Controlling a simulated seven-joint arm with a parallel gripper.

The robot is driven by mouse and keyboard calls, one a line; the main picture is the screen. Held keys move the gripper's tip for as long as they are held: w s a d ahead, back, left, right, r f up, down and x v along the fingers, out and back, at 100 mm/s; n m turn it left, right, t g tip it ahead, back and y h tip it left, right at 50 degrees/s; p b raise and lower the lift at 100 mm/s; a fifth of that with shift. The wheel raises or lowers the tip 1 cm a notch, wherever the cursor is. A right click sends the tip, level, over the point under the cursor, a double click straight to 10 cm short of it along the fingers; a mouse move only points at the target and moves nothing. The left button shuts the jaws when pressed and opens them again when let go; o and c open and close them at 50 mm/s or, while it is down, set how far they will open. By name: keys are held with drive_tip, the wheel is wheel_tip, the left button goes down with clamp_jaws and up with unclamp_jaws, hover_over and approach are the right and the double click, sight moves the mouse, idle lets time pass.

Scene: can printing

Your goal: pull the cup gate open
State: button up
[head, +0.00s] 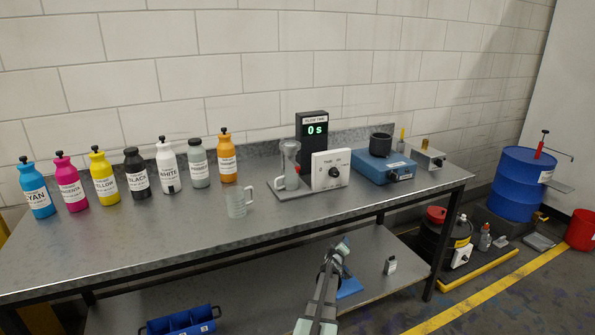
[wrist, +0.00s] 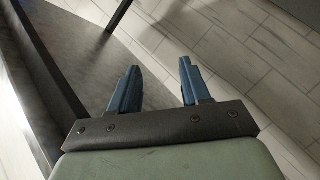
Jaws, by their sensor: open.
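The flow cup stand (head: 289,190) is on the steel table, right of its middle. A clear cup (head: 290,160) is held up on it, with a white panel with a dial (head: 331,170) at its right and a black timer reading 0 s (head: 314,134) behind. The cup gate is too small to make out at the cup's foot. My gripper (head: 343,243) is in front of the table's front edge, below the tabletop and well apart from the cup. In the wrist view its two blue fingers (wrist: 158,88) are spread with nothing between them.
A clear jug (head: 238,203) stands left of the stand. Several ink bottles (head: 138,176) line the back left. A blue device with a black pot (head: 385,165) stands at right. The table's front edge and lower shelf (head: 270,285) are near my arm.

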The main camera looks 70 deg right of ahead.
drive_tip(key=s+d+r+m+g, duration=0.25)
drive_tip(key=s+r, duration=0.35)
drive_tip(key=s, duration=0.6)
drive_tip(key=s+d+r+m+g+h, duration=0.1)
drive_tip(key=s+r+g, duration=0.4)
drive_tip(key=s, duration=0.6)
drive_tip(key=s+d+r+m+g, duration=0.2)
drive_tip(key=s+r, duration=0.5)
drive_tip(key=s, duration=0.5)
drive_tip(key=n+t+y, duration=0.4)
drive_tip(key=t, duration=1.7)
approach(299, 170)
drive_tip(key=x, duration=1.1)
drive_tip(key=shift+w, duration=0.1)
clamp_jaws()
